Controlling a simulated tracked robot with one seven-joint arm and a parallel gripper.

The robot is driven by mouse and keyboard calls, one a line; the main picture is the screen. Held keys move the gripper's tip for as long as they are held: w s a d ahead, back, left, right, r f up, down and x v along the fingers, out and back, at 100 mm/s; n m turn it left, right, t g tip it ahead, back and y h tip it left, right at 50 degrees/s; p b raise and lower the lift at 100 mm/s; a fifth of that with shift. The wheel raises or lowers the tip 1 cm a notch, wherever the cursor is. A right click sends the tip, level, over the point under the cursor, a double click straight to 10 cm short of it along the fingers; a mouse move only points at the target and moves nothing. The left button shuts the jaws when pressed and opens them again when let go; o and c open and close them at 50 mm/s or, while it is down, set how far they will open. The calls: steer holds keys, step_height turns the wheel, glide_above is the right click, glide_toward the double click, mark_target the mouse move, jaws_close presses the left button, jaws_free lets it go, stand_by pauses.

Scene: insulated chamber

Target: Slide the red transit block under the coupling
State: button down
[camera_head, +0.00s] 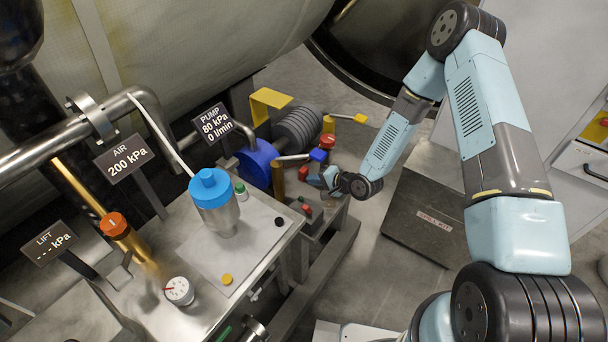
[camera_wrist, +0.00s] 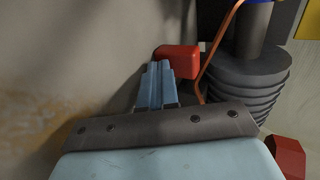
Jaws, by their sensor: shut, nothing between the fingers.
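The red block (camera_wrist: 178,61) lies just ahead of my fingertips in the wrist view. In the head view a small red piece (camera_head: 303,173) shows at the tip of my gripper (camera_head: 315,179); it looks like the same block. My gripper (camera_wrist: 157,70) is shut with its fingers together and empty. Its tips are against or very near the block's left end; I cannot tell if they touch. The grey ribbed coupling (camera_head: 297,130) with a blue flange (camera_head: 257,164) stands beyond the gripper. Its ribbed body (camera_wrist: 247,80) is right of the block in the wrist view.
A thin copper-coloured rod (camera_wrist: 214,52) runs between block and ribbed body. A red part (camera_wrist: 288,156) sits lower right. In the head view, a steel bench (camera_head: 205,262) carries a blue-capped canister (camera_head: 214,205). A dark case (camera_head: 425,222) lies on the floor at right.

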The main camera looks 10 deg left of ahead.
mark_target(296, 175)
steer(key=shift+w+a, duration=0.5)
steer(key=shift+a, duration=0.65)
steer(key=shift+w+a, duration=0.45)
steer(key=shift+a, duration=0.75)
steer(key=shift+w+a, duration=0.5)
steer(key=shift+a, duration=0.65)
stand_by(1.5)
steer(key=shift+s+d, duration=0.75)
steer(key=shift+d, duration=1.1)
steer(key=shift+s+d, duration=0.75)
steer(key=shift+d, duration=1.15)
steer(key=shift+s+d, duration=0.75)
steer(key=shift+d, duration=1.1)
steer(key=shift+r, duration=0.1)
